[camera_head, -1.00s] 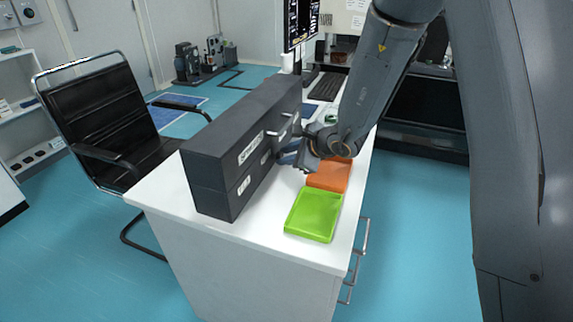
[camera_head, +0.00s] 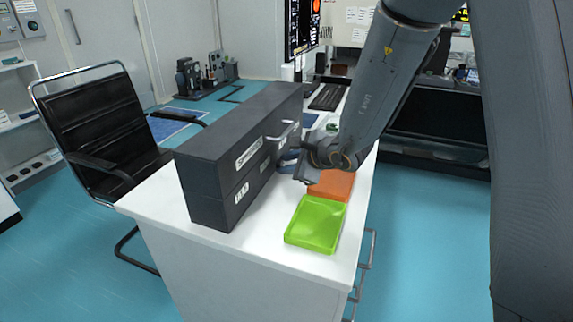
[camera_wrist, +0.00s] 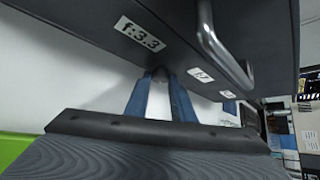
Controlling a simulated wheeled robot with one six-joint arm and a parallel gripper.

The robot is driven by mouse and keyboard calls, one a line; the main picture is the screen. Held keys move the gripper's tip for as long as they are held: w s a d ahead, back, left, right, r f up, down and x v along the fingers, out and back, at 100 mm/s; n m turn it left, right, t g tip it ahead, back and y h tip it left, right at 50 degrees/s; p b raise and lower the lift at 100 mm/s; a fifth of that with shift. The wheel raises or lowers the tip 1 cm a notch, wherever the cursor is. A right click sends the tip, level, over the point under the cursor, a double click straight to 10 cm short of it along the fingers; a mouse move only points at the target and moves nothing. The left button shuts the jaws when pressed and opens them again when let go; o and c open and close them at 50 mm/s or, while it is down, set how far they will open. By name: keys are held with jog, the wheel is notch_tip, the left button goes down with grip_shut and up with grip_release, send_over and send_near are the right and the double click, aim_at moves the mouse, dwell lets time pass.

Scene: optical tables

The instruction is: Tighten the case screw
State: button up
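A long dark grey case (camera_head: 205,185) with pale labels and silver handles stands on the white desk. I take it for the task's case, but no screw is clearly recognisable. My gripper (camera_head: 286,160) is at the case's right-hand front face, low down, with blue fingers pointing at it. In the wrist view the two fingers (camera_wrist: 160,78) reach toward the lower edge of the dark front panel (camera_wrist: 85,30). A small dark round thing (camera_wrist: 160,74) shows between or just behind the fingertips. Whether they grip it cannot be told. A gap shows between the fingers farther back.
A green tray (camera_head: 316,225) and an orange tray (camera_head: 332,186) lie on the desk (camera_head: 265,238) beside my gripper. A silver handle (camera_wrist: 212,45) juts from the panel close to the fingers. A black chair (camera_head: 95,125) stands left. A keyboard (camera_head: 328,97) lies behind.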

jog(key=o, duration=0.4)
jog(key=p, duration=0.3)
jog(key=shift+s+d+r+g, duration=0.1)
jog(key=shift+g, duration=0.3)
jog(key=m+g+p, duration=0.1)
jog(key=p, duration=0.6)
jog(key=shift+w+r, duration=0.15)
jog(key=shift+w, duration=0.05)
jog(key=g+p, duration=0.1)
jog(key=p, duration=0.3)
jog(key=shift+w+r+m+y+p, duration=0.1)
jog(key=shift+w+m+y+p, duration=0.05)
jog(key=shift+m+y+p, duration=0.25)
